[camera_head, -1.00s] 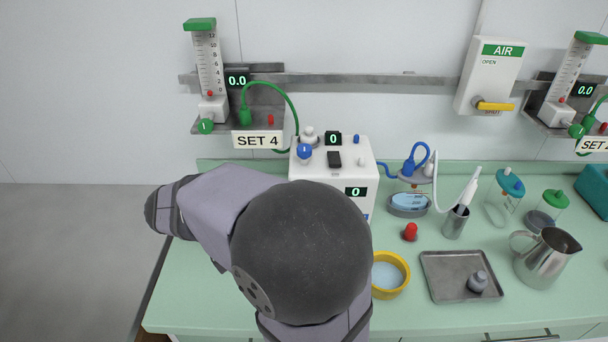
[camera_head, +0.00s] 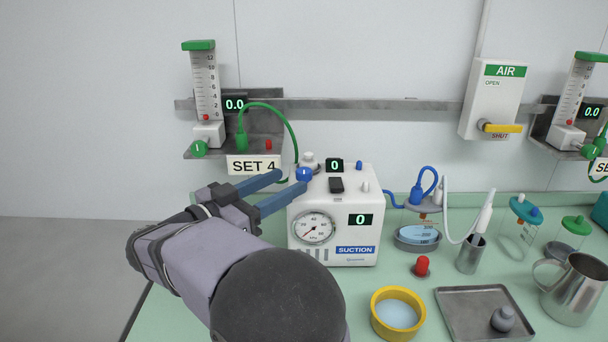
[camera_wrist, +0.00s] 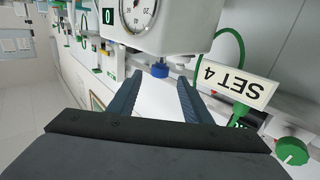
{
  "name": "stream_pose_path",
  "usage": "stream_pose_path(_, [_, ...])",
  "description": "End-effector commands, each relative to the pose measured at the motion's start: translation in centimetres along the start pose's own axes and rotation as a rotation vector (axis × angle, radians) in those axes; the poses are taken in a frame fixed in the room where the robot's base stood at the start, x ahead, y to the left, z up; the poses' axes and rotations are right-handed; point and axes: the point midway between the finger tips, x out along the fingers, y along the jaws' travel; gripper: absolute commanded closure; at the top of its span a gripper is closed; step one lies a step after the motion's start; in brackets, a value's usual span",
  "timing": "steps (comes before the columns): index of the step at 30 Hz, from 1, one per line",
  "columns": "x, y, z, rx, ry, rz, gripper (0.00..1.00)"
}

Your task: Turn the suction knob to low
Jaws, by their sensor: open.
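The white suction unit (camera_head: 335,235) stands on the green counter. Its blue suction knob (camera_head: 304,174) sits at the top left edge, with a white mark on it. The displays read 0 and a round gauge (camera_head: 313,229) is on the front. My gripper (camera_head: 294,180) is open, its two blue-grey fingers reaching in from the left toward the knob. In the wrist view the knob (camera_wrist: 160,71) lies between the open fingertips (camera_wrist: 158,79) or just beyond them. I cannot tell whether either finger touches it.
The SET 4 flowmeter (camera_head: 207,95) with its green hose (camera_head: 285,115) hangs just above my fingers. An AIR valve box (camera_head: 492,98) is on the wall.

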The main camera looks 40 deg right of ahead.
Motion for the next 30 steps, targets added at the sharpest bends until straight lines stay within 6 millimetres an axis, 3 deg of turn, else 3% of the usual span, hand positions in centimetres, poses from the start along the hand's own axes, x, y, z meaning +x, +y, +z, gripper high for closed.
stream_pose_path(15, [5.9, 0.1, -0.1, -0.004, -0.001, 0.003, 0.55])
stream_pose_path(26, [6.5, 0.1, 0.1, -0.002, -0.001, 0.001, 0.55])
stream_pose_path(27, [6.4, 0.1, 0.1, -0.002, -0.001, 0.001, 0.57])
stream_pose_path(30, [6.4, 0.1, 0.1, -0.002, -0.001, 0.001, 0.81])
